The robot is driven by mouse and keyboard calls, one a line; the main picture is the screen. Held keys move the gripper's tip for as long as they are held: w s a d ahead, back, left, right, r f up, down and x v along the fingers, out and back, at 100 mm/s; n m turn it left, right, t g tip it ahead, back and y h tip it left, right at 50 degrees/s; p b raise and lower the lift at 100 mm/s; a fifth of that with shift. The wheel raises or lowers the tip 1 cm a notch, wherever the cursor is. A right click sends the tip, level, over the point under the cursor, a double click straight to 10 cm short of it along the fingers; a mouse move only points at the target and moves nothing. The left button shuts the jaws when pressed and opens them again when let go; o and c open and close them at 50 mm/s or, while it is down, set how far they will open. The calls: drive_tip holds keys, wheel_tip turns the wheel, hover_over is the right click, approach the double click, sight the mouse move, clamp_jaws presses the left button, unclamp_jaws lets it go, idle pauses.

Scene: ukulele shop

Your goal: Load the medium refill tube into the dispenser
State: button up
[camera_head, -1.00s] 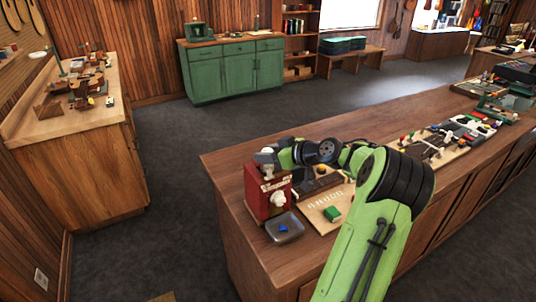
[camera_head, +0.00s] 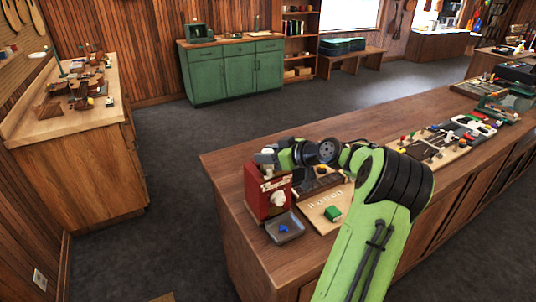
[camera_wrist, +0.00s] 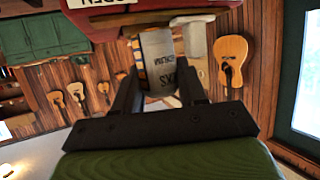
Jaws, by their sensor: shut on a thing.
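The red dispenser (camera_head: 268,198) stands upright at the near left end of the long wooden counter, with a pale label band and a white knob on its front. My gripper (camera_wrist: 158,88) is at the top of the dispenser. In the wrist view its two dark fingers are shut on a grey and white tube with printed lettering, the refill tube (camera_wrist: 160,60). Part of the red dispenser (camera_wrist: 130,22) shows just beyond the tube. In the head view my gripper (camera_head: 268,157) largely hides the tube; I cannot tell whether its end is inside the dispenser.
A grey tray (camera_head: 285,228) with a blue piece sits in front of the dispenser. The counter's left edge is close.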

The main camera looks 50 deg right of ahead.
drive_tip(key=shift+f, duration=0.35)
drive_tip(key=o, duration=0.8)
drive_tip(key=shift+c, duration=0.2)
drive_tip(key=p+v, duration=0.2)
drive_tip(key=v, duration=0.9)
